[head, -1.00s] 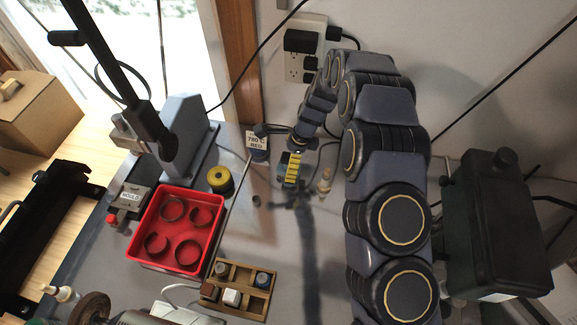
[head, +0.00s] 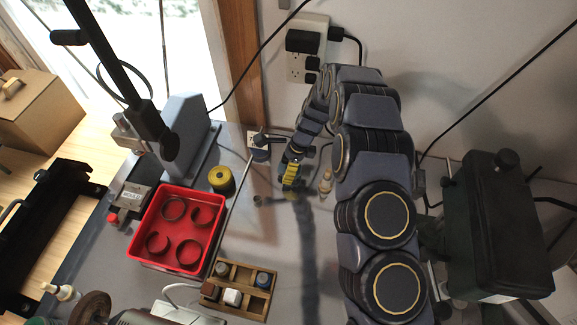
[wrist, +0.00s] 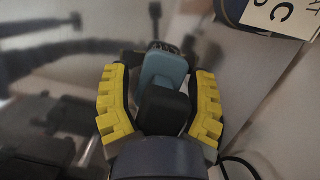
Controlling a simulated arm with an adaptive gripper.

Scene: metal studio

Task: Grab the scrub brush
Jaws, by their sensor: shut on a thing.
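The scrub brush (wrist: 165,72) shows in the wrist view as a teal-blue block with a dark, ribbed far end. It sits between the yellow pads of my gripper (wrist: 161,95). The pads press on it from both sides, so my gripper is shut on it. In the head view my gripper (head: 291,174) is near the wall at the back of the metal table, pointing down. The brush is mostly hidden there behind the fingers and wrist. The gripper appears to be above the tabletop, but the exact height is hard to tell.
A small wooden figure (head: 325,182) stands just right of my gripper. A labelled dark container (head: 259,153) is behind it to the left. A yellow roll (head: 221,179), a red tray (head: 143,252) and a wooden compartment box (head: 262,292) are further left and front. A black case (head: 495,230) is at right.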

